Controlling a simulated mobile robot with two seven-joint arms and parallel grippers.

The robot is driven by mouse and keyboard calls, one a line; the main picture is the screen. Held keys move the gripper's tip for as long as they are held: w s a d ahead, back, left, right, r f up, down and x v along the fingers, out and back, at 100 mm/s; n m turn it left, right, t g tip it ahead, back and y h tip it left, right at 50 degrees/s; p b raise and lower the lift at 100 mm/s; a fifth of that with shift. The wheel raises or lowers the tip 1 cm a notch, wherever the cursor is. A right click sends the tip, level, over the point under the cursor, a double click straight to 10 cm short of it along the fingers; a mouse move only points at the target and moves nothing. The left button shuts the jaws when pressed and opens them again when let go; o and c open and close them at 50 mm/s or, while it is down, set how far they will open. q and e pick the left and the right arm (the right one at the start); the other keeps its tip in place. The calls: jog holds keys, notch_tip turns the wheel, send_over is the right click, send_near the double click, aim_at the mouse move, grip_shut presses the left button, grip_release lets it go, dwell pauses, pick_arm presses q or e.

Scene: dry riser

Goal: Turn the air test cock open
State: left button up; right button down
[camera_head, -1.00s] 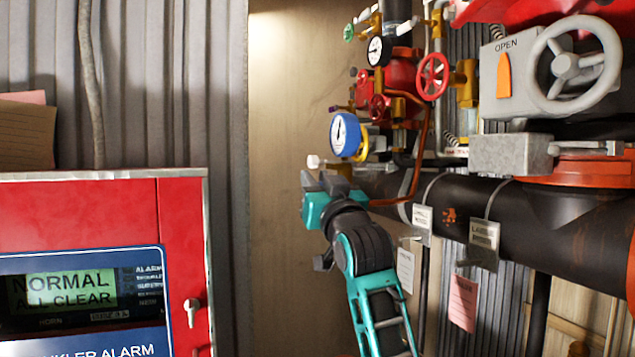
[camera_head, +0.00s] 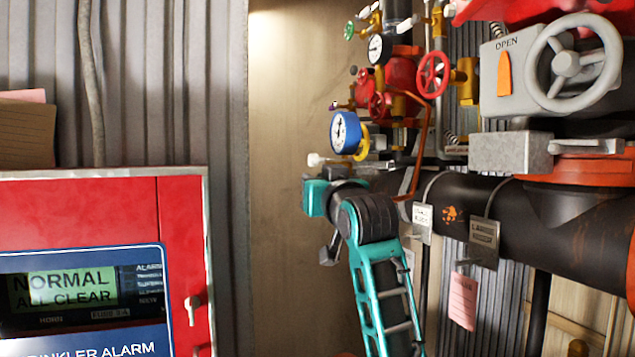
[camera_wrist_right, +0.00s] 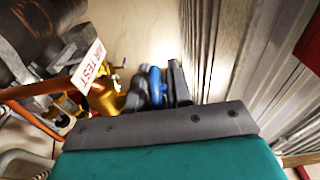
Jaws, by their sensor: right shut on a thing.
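The air test cock (camera_wrist_right: 105,98) is a brass fitting with a white tag (camera_wrist_right: 92,65) reading "AIR TEST" in the right wrist view. Its small blue handle (camera_wrist_right: 153,84) stands between the dark fingers of my right gripper (camera_wrist_right: 156,92), which is shut on it. In the head view my right gripper (camera_head: 340,172) is below the blue-rimmed gauge, at the left end of the black pipe. There its fingers and the cock are mostly hidden behind my wrist. My left gripper is not in view.
A blue-rimmed gauge (camera_head: 345,132) sits just above my right gripper. Red handwheels (camera_head: 433,75), thin copper tubing and the thick black pipe (camera_head: 460,205) crowd the right side. A red alarm panel (camera_head: 95,260) stands at left. Bare wall lies between.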

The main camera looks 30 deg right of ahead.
jog(key=shift+f+g, duration=0.1)
jog(key=shift+g, duration=0.3)
jog(key=c, duration=1.4)
grip_release()
jog(key=shift+s, duration=0.1)
jog(key=b+v, duration=0.1)
jog(key=v, duration=1.1)
jog(key=shift+s, duration=0.35)
jog(key=shift+a, duration=0.1)
